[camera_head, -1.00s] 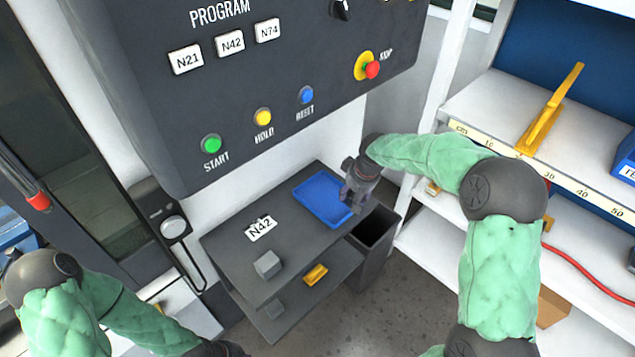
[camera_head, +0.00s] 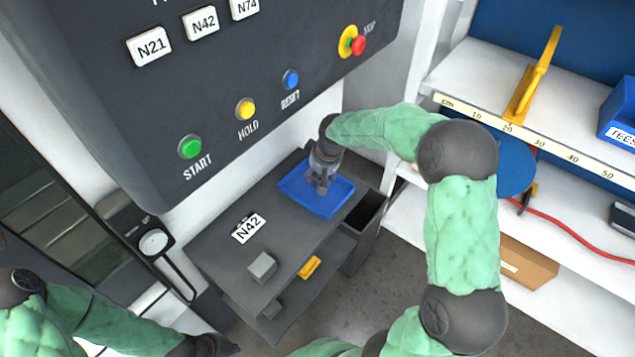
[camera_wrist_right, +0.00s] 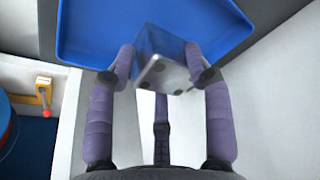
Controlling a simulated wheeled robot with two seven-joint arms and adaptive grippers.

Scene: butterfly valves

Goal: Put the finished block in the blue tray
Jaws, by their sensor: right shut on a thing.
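The blue tray (camera_head: 334,205) lies on the dark shelf below the control panel. My right gripper (camera_head: 321,188) points down over the tray. In the right wrist view the gripper (camera_wrist_right: 160,62) is shut on a grey metal block with small round holes (camera_wrist_right: 165,74), one finger on each side. The blue tray (camera_wrist_right: 215,25) shows behind the block; I cannot tell whether the block touches its floor. My left gripper (camera_head: 218,346) is low at the bottom edge, partly cut off, its fingers unclear.
A grey block (camera_head: 262,266) stands on the dark shelf near the N42 card (camera_head: 248,228). An open dark bin (camera_head: 368,210) stands right of the tray. White shelving is at right.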

